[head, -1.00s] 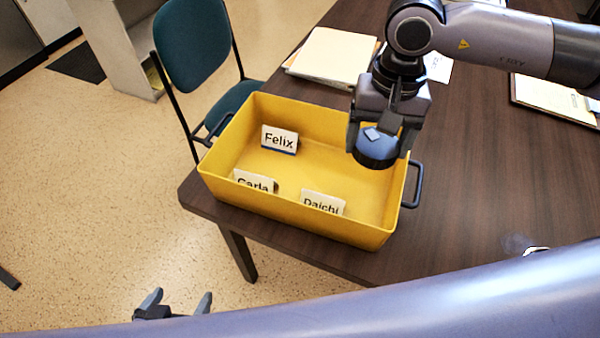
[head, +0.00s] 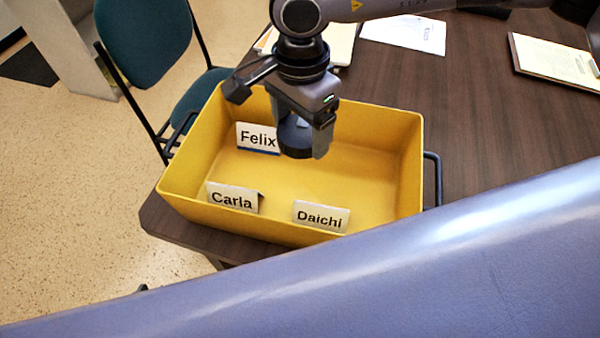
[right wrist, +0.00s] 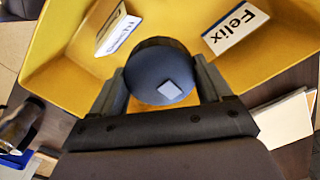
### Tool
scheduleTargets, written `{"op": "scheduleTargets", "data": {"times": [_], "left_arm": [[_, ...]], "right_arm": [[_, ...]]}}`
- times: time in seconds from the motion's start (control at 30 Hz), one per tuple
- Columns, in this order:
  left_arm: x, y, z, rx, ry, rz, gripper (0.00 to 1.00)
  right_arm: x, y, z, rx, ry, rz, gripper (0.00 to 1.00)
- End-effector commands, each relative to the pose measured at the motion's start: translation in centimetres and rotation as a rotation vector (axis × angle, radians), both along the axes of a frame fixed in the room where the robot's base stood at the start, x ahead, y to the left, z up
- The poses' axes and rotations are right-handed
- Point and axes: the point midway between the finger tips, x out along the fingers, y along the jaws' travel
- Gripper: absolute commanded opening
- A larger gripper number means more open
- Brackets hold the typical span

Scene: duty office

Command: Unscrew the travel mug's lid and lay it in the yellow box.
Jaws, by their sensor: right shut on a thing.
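The yellow box (head: 400,150) stands on the corner of the dark table. My right gripper (head: 299,150) points down over the box's inside, near the back and middle. It is shut on a dark blue-grey round lid (head: 294,137). The lid shows between both fingers in the right wrist view (right wrist: 158,75), with a small light square on its top. I cannot tell the gap between lid and box floor.
Name cards Felix (head: 257,138), Carla (head: 232,198) and Daichi (head: 320,216) stand in the box. The box floor right of the lid is clear. Papers (head: 404,34) and a folder (head: 555,60) lie behind. A green chair (head: 143,38) stands at left.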

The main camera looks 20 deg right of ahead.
Motion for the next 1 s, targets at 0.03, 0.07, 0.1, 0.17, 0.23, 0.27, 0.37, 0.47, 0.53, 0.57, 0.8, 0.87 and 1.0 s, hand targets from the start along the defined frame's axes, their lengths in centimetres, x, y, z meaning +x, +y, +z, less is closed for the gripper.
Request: {"op": "scheduleTargets", "data": {"times": [0.03, 0.07, 0.1, 0.17, 0.23, 0.27, 0.37, 0.47, 0.53, 0.57, 0.8, 0.87, 1.0], "left_arm": [[0.0, 0.0, 0.0, 0.001, 0.000, -0.001, 1.00], [0.0, 0.0, 0.0, 0.001, 0.000, -0.001, 1.00], [0.0, 0.0, 0.0, 0.001, 0.000, 0.000, 1.00], [0.0, 0.1, 0.0, 0.001, 0.000, 0.000, 1.00], [0.0, 0.1, 0.0, 0.002, 0.000, 0.001, 1.00], [0.0, 0.1, 0.0, 0.003, -0.001, 0.000, 1.00], [0.0, 0.2, 0.0, 0.003, -0.001, 0.001, 1.00], [0.0, 0.2, 0.0, 0.004, -0.001, 0.003, 1.00], [0.0, 0.2, 0.0, 0.004, -0.001, 0.003, 1.00], [0.0, 0.3, 0.0, 0.004, -0.001, 0.003, 1.00], [0.1, 0.3, 0.0, 0.005, -0.001, 0.004, 1.00], [0.1, 0.3, 0.0, 0.005, -0.001, 0.004, 1.00], [0.1, 0.3, 0.0, 0.005, -0.002, 0.004, 1.00]], "right_arm": [[-0.1, 0.0, -1.5, -0.002, 0.004, 0.001, 0.42], [-0.1, 0.0, -2.3, -0.002, 0.004, 0.001, 0.42], [-0.1, 0.0, -3.4, -0.002, 0.004, 0.000, 0.42], [-0.1, 0.0, -4.9, -0.002, 0.004, 0.001, 0.42], [-0.1, 0.0, -6.4, -0.001, 0.003, 0.001, 0.42], [0.0, 0.0, -7.0, -0.001, 0.003, 0.000, 0.42], [0.0, 0.0, -8.3, 0.000, 0.000, 0.000, 0.42], [0.0, 0.0, -8.9, 0.000, 0.000, 0.001, 0.42], [0.0, 0.0, -9.4, 0.001, 0.000, 0.001, 0.42], [0.0, 0.0, -9.7, 0.001, 0.000, 0.001, 0.42], [0.0, 0.0, -13.0, -0.001, 0.000, 0.002, 0.42], [0.0, 0.0, -13.2, 0.000, -0.001, 0.002, 0.42], [0.0, 0.0, -13.2, 0.001, -0.002, 0.002, 0.42]]}}
